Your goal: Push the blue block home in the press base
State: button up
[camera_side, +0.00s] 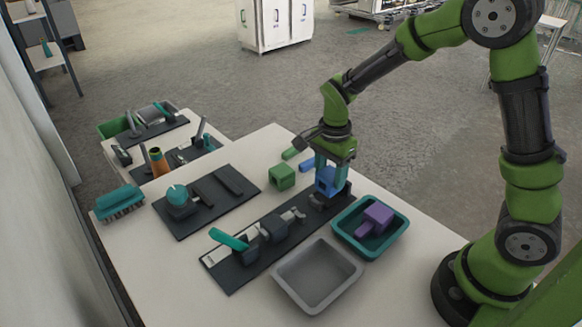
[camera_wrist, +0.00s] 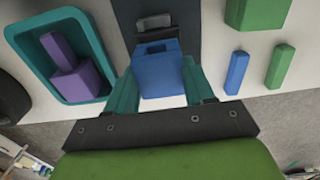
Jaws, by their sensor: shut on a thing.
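The blue block (camera_side: 326,181) has a square opening, seen in the wrist view (camera_wrist: 160,78). My gripper (camera_side: 329,172) is shut on it, with one teal finger on each side; the fingers also show in the wrist view (camera_wrist: 160,88). The block is at the far right end of the long dark press base (camera_side: 229,277), close to its grey end part (camera_side: 318,202). I cannot tell whether it touches or is seated. The press, with a grey ram and teal handle (camera_side: 229,239), stands along the base. The block's underside is hidden.
A teal tray (camera_side: 349,250) holds a purple block with a peg (camera_side: 376,216). An empty grey tray (camera_side: 290,296) is in front. A green block (camera_side: 282,176), blue peg (camera_wrist: 236,72) and green peg (camera_wrist: 279,67) lie nearby. Another dark fixture (camera_side: 220,213) stands left.

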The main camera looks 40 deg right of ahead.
aim_at(330, 174)
jog(key=shift+f, duration=0.6)
jog(key=shift+f, duration=0.7)
dwell(0.5)
jog(key=o, duration=1.4)
jog(key=shift+r, duration=3.5)
jog(key=shift+r, duration=0.1)
notch_tip(330, 174, up, 17)
jog(key=shift+f, duration=0.15)
